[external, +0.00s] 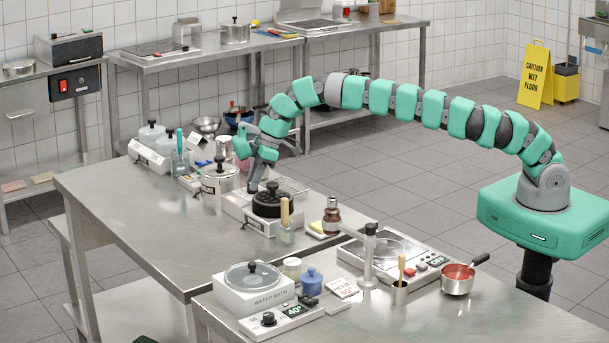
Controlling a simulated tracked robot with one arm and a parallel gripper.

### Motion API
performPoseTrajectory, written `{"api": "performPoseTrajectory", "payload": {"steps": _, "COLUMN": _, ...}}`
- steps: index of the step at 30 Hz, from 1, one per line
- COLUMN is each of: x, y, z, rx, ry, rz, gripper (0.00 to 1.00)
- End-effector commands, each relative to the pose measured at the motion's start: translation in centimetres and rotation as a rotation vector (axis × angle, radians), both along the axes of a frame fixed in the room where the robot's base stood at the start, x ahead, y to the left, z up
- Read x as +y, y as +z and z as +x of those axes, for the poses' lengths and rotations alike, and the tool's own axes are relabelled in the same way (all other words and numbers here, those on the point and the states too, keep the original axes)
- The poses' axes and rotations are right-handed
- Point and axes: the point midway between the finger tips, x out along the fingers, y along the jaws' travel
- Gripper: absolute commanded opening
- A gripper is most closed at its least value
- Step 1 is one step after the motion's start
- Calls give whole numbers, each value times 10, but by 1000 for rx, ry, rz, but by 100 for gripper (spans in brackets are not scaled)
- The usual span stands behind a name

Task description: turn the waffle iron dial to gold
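What looks like the waffle iron (273,204) stands on the steel table, a round black ridged plate with a knob on top, set on a pale base. Its dial is too small or hidden to make out, and so is any gold mark or setting. My gripper (254,186) points down just behind and left of the black plate, close to the iron. Whether it touches anything I cannot tell. The fingers are small and partly overlapped by the iron, so their opening is unclear.
A lidded pot (219,180) stands left of the iron. A white water bath (254,284) is at the front. The left front tabletop (150,225) is clear.

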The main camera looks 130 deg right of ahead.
Motion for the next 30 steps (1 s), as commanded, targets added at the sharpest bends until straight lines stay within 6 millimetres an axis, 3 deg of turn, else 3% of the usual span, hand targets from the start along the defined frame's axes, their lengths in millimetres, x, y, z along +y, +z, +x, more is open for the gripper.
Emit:
{"api": "performPoseTrajectory", "payload": {"steps": 14, "x": 3, "y": -3, "z": 1, "rx": 3, "ry": -110, "rz": 5, "gripper": 6}}
{"api": "performPoseTrajectory", "payload": {"steps": 30, "x": 4, "y": -2, "z": 3, "rx": 1, "ry": -547, "rz": 0, "gripper": 6}}
